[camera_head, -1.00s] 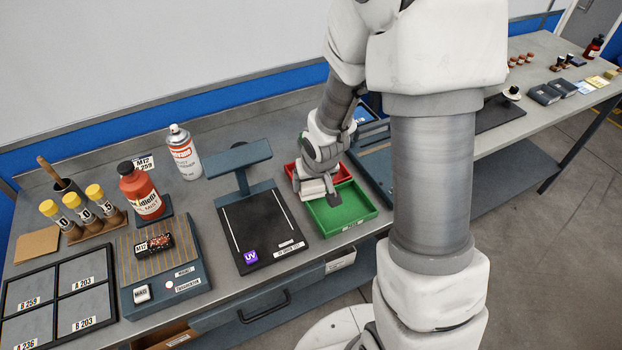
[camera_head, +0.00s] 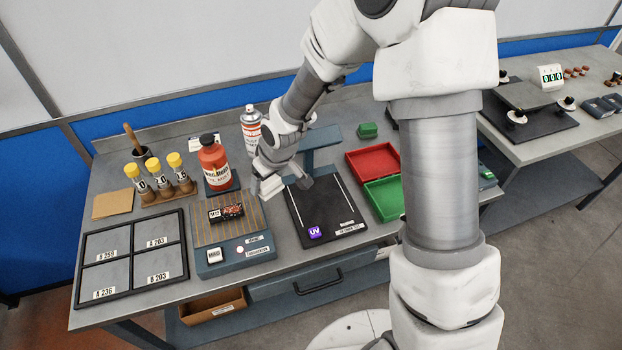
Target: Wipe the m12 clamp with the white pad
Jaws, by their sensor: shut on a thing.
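The m12 clamp (camera_head: 232,212), a small dark block with a white M12 label and reddish speckles, lies on the slatted top of a blue-grey bench unit (camera_head: 232,260). My gripper (camera_head: 284,190) is above the bench between that unit and the black UV mat, to the right of the clamp and apart from it. It is shut on a small pale thing, apparently the white pad, largely hidden by the hand and hard to tell from its white parts.
A red bottle (camera_head: 213,165) and a spray can (camera_head: 251,130) stand behind the unit. A grey T-shaped stand (camera_head: 322,138) rises behind the black UV mat (camera_head: 325,215). Red (camera_head: 372,152) and green (camera_head: 384,213) trays lie right. Yellow-capped vials (camera_head: 154,172) and a framed sorting tray (camera_head: 131,262) are left.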

